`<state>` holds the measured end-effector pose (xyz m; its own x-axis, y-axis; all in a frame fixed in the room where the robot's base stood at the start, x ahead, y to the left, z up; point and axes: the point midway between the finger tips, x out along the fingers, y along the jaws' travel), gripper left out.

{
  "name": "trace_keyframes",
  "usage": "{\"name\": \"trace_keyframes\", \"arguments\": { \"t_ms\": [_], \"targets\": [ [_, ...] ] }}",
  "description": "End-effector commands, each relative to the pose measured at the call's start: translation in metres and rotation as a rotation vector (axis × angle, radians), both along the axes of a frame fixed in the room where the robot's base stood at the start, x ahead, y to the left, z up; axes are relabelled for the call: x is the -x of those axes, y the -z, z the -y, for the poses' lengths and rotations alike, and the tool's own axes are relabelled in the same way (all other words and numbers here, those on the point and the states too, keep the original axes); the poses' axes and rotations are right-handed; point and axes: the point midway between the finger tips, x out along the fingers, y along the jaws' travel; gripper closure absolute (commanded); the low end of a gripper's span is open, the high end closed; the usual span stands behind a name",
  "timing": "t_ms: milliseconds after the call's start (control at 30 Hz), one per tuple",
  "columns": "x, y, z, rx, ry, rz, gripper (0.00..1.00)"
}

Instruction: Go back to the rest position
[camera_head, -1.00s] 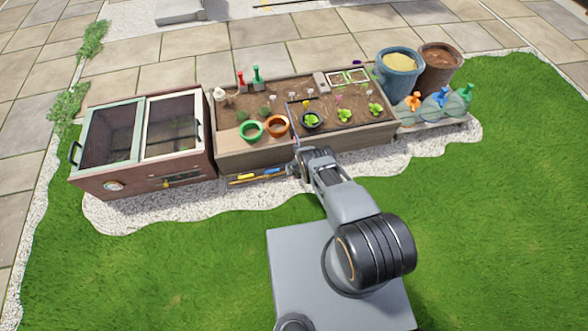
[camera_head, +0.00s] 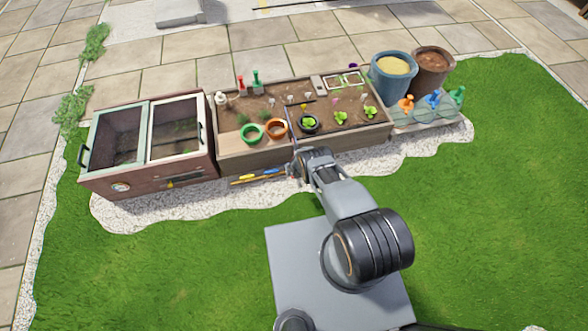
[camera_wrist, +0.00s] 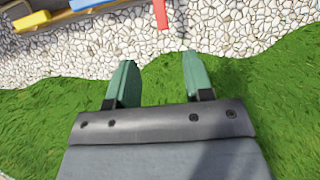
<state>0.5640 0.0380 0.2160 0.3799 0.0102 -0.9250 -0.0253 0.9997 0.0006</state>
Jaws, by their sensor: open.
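My gripper (camera_wrist: 156,82) shows in the wrist view with its two green fingers apart and nothing between them. Below it are grass and white gravel. In the head view my arm reaches forward and its end (camera_head: 300,165) is by the front side of the wooden planter bed (camera_head: 350,136). The fingers are too small to make out there. A red piece (camera_wrist: 161,13) shows beyond the fingers in the wrist view.
A cold frame (camera_head: 150,178) stands left of the planter. The bed holds a green pot ring (camera_head: 251,134), an orange one (camera_head: 276,129) and seedlings (camera_head: 341,117). Blue (camera_head: 392,76) and brown (camera_head: 432,68) tubs stand right. Yellow- and blue-handled tools (camera_head: 258,176) lie along the planter's front. Grass in front is open.

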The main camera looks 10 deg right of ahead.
Motion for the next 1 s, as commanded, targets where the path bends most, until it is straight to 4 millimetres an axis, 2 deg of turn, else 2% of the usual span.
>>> {"name": "trace_keyframes", "arguments": {
  "t_ms": [367, 467, 600, 667, 767, 867, 967, 1000],
  "targets": [
    [-0.001, -0.001, -0.002, 0.006, -0.030, 0.006, 0.53],
    [-0.002, 0.000, -0.010, 0.023, -0.177, 0.040, 0.53],
    [0.035, 0.013, -0.023, 0.054, -0.490, 0.019, 0.53],
    [0.040, 0.004, -0.032, 0.060, -0.650, 0.029, 0.53],
    [0.037, -0.033, -0.047, 0.067, -0.927, 0.068, 0.53],
    [0.032, -0.087, -0.062, 0.070, -1.203, 0.120, 0.53],
    [0.029, -0.150, -0.073, 0.073, -1.467, 0.177, 0.53],
    [0.030, -0.178, -0.076, 0.075, -1.570, 0.199, 0.53]
  ]
}}
